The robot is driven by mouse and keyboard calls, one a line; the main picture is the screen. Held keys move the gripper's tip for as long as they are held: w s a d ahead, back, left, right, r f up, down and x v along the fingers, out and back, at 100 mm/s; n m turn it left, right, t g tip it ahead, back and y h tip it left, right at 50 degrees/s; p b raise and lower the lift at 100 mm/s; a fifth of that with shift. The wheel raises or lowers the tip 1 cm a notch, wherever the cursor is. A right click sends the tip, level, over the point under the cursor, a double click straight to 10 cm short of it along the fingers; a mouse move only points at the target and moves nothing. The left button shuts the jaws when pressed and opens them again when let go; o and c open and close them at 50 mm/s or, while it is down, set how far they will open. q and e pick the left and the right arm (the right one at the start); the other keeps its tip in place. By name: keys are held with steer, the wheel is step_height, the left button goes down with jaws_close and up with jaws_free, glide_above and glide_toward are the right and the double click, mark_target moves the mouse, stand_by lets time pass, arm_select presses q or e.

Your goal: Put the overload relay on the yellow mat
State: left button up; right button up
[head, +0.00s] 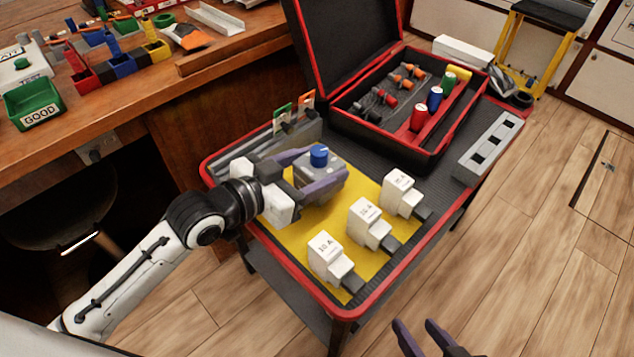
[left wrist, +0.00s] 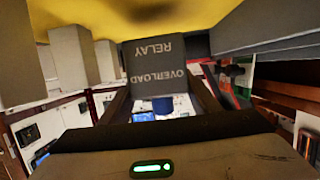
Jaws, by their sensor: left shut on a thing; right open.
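The overload relay (left wrist: 158,66) is a dark grey block whose lettered face shows upside down in the left wrist view. In the head view the relay (head: 324,165) is a grey block with a blue knob on top. My left gripper (head: 318,182) is shut on it, with fingers on both sides, over the far left part of the yellow mat (head: 290,240). I cannot tell whether the relay touches the mat. Three white breakers (head: 330,257) stand in a row along the mat's right side. My right gripper (head: 425,338) is open and empty at the bottom edge, over the floor.
An open black and red case (head: 385,105) with tools and coloured rolls stands at the cart's far end. A grey slotted bar (head: 490,148) lies on the right. Grey holders with orange and green tags (head: 305,100) stand behind the relay. A workbench (head: 120,95) is at left.

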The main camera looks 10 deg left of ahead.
arm_select(q)
steer(key=shift+f+b, duration=0.55)
steer(key=shift+f, duration=1.1)
arm_select(e)
steer(key=shift+w+a+f+g, duration=0.2)
steer(key=shift+a+f+g, duration=0.1)
steer(key=shift+a+f, duration=0.2)
arm_select(q)
steer(key=o, duration=1.4)
steer(key=shift+f, duration=0.2)
steer(key=shift+r, duration=0.15)
steer(key=shift+s+a+r, duration=0.1)
steer(key=shift+s+a, duration=0.15)
steer(key=shift+s, duration=0.1)
steer(key=p+v, duration=0.2)
steer(key=v, duration=0.8)
steer(key=shift+s+a+p, duration=0.15)
steer(key=shift+p, duration=0.25)
steer(key=shift+s+a+r, duration=0.15)
steer(key=shift+s+r, duration=0.05)
steer(key=shift+s, duration=0.1)
arm_select(e)
steer(key=shift+s+d+r+t, duration=0.25)
steer(key=shift+d+r+t, duration=0.1)
steer(key=shift+d+r, duration=0.15)
steer(key=shift+s+d+r+t, duration=0.25)
steer(key=shift+d+r+t, duration=0.15)
steer(key=shift+r, duration=0.15)
steer(key=shift+r, duration=0.1)
